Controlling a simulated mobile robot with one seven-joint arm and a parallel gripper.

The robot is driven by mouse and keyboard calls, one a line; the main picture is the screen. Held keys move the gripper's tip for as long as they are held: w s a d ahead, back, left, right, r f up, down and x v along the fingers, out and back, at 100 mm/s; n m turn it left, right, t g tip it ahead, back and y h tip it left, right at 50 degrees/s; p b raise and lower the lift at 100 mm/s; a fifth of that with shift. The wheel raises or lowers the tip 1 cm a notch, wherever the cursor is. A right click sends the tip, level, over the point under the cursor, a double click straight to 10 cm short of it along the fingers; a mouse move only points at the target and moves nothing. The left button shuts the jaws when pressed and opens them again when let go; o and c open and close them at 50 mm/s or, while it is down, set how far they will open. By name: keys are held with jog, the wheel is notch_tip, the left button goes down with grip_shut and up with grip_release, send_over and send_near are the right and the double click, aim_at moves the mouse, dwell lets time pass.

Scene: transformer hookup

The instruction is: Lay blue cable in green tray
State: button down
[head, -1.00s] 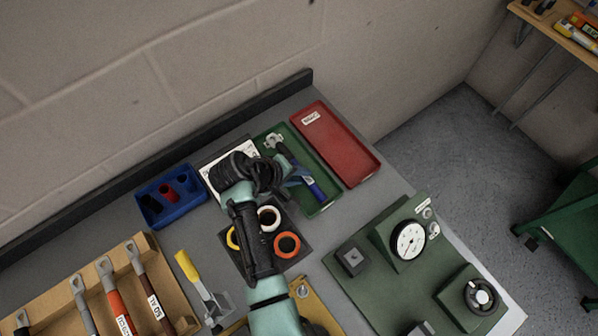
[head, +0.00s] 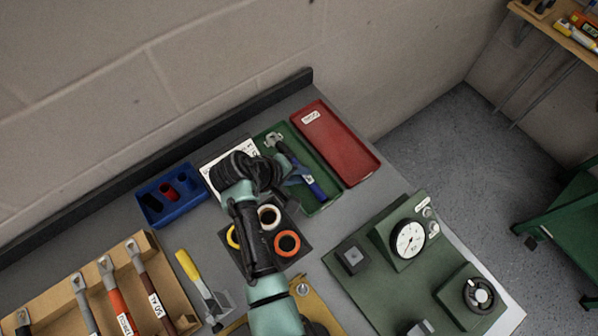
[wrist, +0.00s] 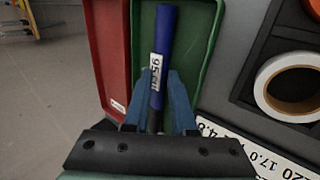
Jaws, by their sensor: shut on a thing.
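The blue cable (head: 314,187) lies along the green tray (head: 329,205), its metal lug at the far end of the tray in the head view. In the wrist view the blue cable (wrist: 165,39) has a white label and runs lengthwise over the green tray (wrist: 208,30). My gripper (head: 300,178) is over the tray, its blue fingers on both sides of the cable. In the wrist view my gripper (wrist: 163,88) is shut on the cable near the label. Whether the cable touches the tray floor I cannot tell.
A red tray (head: 338,147) sits right beside the green one. A blue bin (head: 173,207) stands to the left. A green panel with a dial gauge (head: 408,240) is at the right.

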jog(key=c, duration=0.8)
grip_release()
jog(key=shift+o, duration=0.7)
jog(key=shift+f, duration=0.1)
jog(key=shift+s+f, duration=0.1)
jog(key=shift+s, duration=0.05)
jog(key=shift+s+a+f, duration=0.1)
notch_tip(320, 180, up, 8)
jog(key=p, duration=0.7)
jog(key=shift+w+f, duration=0.25)
